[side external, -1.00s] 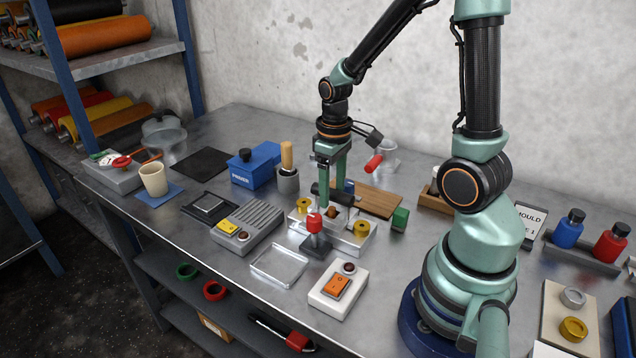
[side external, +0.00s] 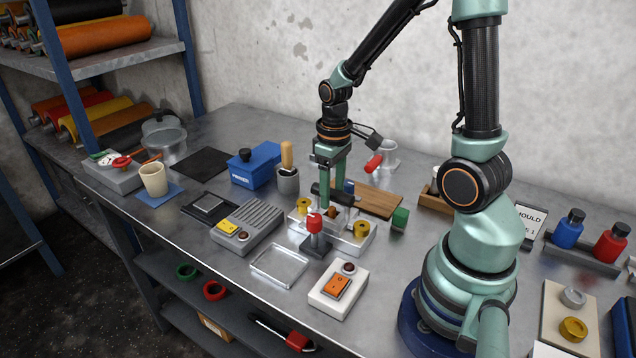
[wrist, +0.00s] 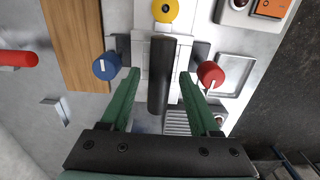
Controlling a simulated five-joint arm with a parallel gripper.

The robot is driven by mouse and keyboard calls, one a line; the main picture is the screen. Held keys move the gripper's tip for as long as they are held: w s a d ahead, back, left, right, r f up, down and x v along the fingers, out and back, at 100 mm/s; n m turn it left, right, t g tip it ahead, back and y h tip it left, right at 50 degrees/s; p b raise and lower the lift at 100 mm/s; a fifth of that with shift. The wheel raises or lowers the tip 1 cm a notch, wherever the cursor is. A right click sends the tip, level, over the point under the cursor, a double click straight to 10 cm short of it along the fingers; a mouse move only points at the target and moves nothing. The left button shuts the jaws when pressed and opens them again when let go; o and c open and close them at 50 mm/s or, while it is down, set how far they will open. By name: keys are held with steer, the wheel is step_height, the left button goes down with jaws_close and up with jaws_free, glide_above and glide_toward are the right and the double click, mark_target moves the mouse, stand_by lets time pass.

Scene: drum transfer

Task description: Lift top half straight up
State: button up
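The silvery mould block (side external: 355,241) sits on the bench with a black bar (side external: 350,200) lying across its top. In the wrist view the black bar (wrist: 160,85) runs between my two green fingers, with a gap on each side. My gripper (side external: 333,192) is open around the bar, and it also shows in the wrist view (wrist: 158,76). Yellow knobs (side external: 361,229) stand at the block's ends, a red knob (side external: 314,223) at the front and a blue knob (wrist: 105,67) on the opposite side. The seam between the mould halves is hard to make out.
A clear shallow tray (side external: 279,266) and a white box with an orange switch (side external: 338,288) lie in front. A grey finned unit (side external: 247,226) is to the left. A wooden board (side external: 378,201) and green block (side external: 400,218) are behind and right.

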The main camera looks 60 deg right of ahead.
jaws_close()
stand_by(1.2)
